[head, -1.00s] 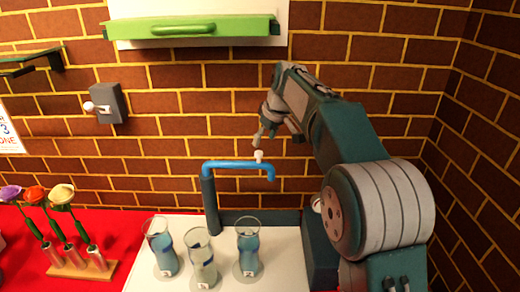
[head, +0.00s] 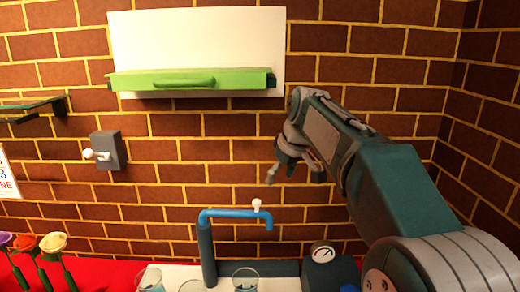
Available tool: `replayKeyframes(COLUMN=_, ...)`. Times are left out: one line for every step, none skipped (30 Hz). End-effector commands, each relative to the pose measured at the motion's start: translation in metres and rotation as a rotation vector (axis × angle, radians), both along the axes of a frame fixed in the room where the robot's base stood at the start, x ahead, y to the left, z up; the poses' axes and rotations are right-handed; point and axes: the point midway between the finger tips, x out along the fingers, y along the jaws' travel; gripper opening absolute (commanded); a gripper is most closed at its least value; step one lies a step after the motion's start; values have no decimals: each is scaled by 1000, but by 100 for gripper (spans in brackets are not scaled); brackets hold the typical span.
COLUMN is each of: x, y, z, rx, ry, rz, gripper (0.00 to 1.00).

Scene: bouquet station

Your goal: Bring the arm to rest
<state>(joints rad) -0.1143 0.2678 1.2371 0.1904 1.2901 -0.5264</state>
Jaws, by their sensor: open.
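My arm comes in from the lower right of the head view and bends at an elbow near the upper middle. My gripper (head: 294,173) hangs at its end, in front of the brick wall and above the blue faucet (head: 236,214). Its fingers are apart, and nothing shows between them. It appears clear of the faucet and the wall, though the exact depth is hard to judge.
A green-handled panel (head: 190,82) is on the wall above. A switch box (head: 107,150) is at left. Several glasses (head: 245,280) stand at the bottom edge, partly cut off. Flowers (head: 53,242) are at lower left. A gauge (head: 322,252) sits right of the faucet.

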Motion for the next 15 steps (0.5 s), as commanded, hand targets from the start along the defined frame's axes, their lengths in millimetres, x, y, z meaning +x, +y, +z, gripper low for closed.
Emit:
replayKeyframes(x=-18, y=-8, z=4, rx=0, ry=-5, rz=-34, gripper=70)
replayKeyframes(x=-27, y=-12, z=5, rx=1, ry=-6, rz=-55, gripper=70)
replayKeyframes(x=-40, y=-17, z=6, rx=1, ry=-9, rz=-83, gripper=70)
replayKeyframes(x=-49, y=-21, z=5, rx=0, ry=-10, rz=-104, gripper=70)
replayKeyframes(x=-59, y=-25, z=5, rx=0, ry=-13, rz=-125, gripper=70)
replayKeyframes(x=-72, y=-30, z=4, rx=1, ry=-15, rz=-153, gripper=70)
replayKeyframes(x=-82, y=-34, z=3, rx=2, ry=-17, rz=-173, gripper=70)
replayKeyframes(x=-91, y=-37, z=2, rx=2, ry=-20, rz=-193, gripper=70)
replayKeyframes(x=-105, y=-42, z=-1, rx=2, ry=-23, rz=-220, gripper=70)
replayKeyframes(x=-115, y=-45, z=-3, rx=3, ry=-27, rz=-240, gripper=70)
replayKeyframes(x=-126, y=-49, z=-6, rx=4, ry=-29, rz=-260, gripper=70)
replayKeyframes(x=-139, y=-53, z=-10, rx=6, ry=-33, rz=-287, gripper=70)
replayKeyframes(x=-149, y=-56, z=-14, rx=7, ry=-35, rz=-306, gripper=70)
replayKeyframes(x=-160, y=-60, z=-18, rx=7, ry=-38, rz=-326, gripper=70)
replayKeyframes(x=-173, y=-64, z=-23, rx=9, ry=-43, rz=-351, gripper=70)
